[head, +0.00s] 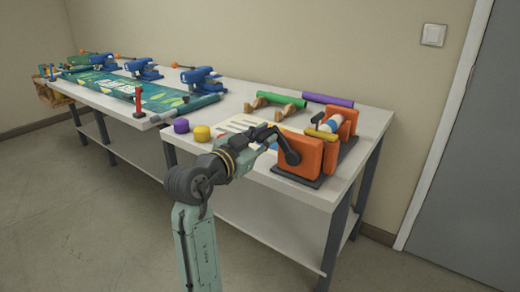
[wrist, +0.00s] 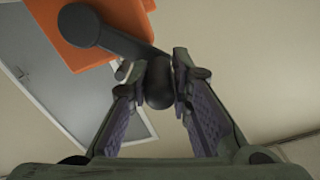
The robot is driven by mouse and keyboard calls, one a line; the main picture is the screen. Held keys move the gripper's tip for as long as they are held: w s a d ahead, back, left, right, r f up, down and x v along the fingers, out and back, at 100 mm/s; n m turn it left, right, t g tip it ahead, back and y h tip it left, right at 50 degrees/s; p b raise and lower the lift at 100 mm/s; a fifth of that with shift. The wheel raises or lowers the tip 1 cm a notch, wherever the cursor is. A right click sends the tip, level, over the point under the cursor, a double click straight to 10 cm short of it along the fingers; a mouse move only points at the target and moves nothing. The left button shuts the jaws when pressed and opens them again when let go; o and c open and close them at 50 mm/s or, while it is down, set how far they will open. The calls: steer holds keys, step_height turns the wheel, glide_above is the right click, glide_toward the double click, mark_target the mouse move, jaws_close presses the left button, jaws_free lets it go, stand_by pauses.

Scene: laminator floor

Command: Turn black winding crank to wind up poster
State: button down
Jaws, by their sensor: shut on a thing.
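The winding machine has orange end blocks (head: 301,155) on a dark base at the right end of the table. Its black winding crank (head: 287,146) is on the near block, with the arm running up and left from the hub. My gripper (head: 268,134) is at the crank's handle end. In the wrist view my gripper (wrist: 166,85) is shut on the black crank knob (wrist: 158,84), which sits between the two fingers. The crank arm (wrist: 115,35) runs up-left to its hub on the orange block (wrist: 90,52). A white and blue roll (head: 329,123) lies between the blocks. A pale printed sheet (head: 237,124) lies left of the machine.
A purple cap (head: 181,126) and a yellow cap (head: 202,133) stand at the table's front edge. Green (head: 282,100) and purple (head: 328,100) rolls lie at the back.

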steer(key=shift+s+d+f+m+b, duration=0.3)
steer(key=shift+s+d+m+b, duration=1.3)
steer(key=shift+m+b, duration=1.4)
steer(key=shift+s+d+f+m+b, duration=0.35)
steer(key=shift+s+d+m+b, duration=0.7)
steer(key=shift+d+m+b, duration=1.8)
steer(key=shift+s+d+f+m+b, duration=0.3)
steer(key=shift+s+d+m+b, duration=0.95)
steer(key=shift+m+b, duration=1.8)
steer(key=shift+s+a+m+p, duration=0.1)
steer(key=shift+s+m+p, duration=0.05)
steer(key=shift+m+p, duration=0.6)
steer(key=c, duration=1.5)
jaws_free()
steer(key=shift+o, duration=0.3)
steer(key=shift+a, duration=0.15)
